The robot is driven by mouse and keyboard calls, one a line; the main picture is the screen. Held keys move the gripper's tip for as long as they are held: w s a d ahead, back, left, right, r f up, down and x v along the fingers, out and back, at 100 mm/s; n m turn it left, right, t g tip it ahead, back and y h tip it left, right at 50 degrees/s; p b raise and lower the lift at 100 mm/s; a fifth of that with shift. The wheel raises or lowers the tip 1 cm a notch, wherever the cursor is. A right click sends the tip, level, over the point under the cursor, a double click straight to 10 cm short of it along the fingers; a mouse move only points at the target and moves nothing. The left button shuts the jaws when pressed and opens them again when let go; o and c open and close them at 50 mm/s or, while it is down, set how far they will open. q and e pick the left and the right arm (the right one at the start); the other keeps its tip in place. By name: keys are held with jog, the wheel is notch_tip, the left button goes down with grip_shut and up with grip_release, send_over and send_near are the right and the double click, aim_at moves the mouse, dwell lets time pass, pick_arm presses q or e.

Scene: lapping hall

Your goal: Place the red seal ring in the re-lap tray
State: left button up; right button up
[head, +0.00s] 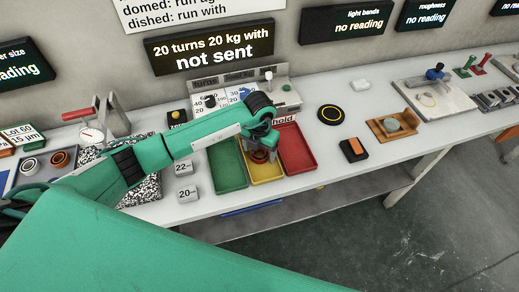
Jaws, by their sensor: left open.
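A small reddish ring (259,156), which looks like the red seal ring, lies in the yellow tray (267,178), the middle one of three trays. My left gripper (262,153) is open, low over that tray and right at the ring, with its fingers beside it. Whether the fingers touch the ring cannot be told. The yellow tray's label is hidden behind my arm, so I cannot read whether it is the re-lap tray. My right gripper is not in view.
A green tray (226,172) is on the left and a red tray (297,152) on the right, near a label reading "hold". Blocks marked 22 (184,168) and 20 (187,194) stand left of the trays. A black disc (331,115) lies to the right. A grey tray with rings is far left.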

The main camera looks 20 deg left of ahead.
pick_arm(q)
jog(key=shift+r, duration=0.15)
jog(key=shift+r, duration=0.2)
notch_tip(320, 180, up, 12)
jog(key=b, duration=0.2)
jog(key=shift+f+b, duration=0.15)
jog(key=shift+b, duration=0.2)
jog(key=shift+s+f, duration=0.1)
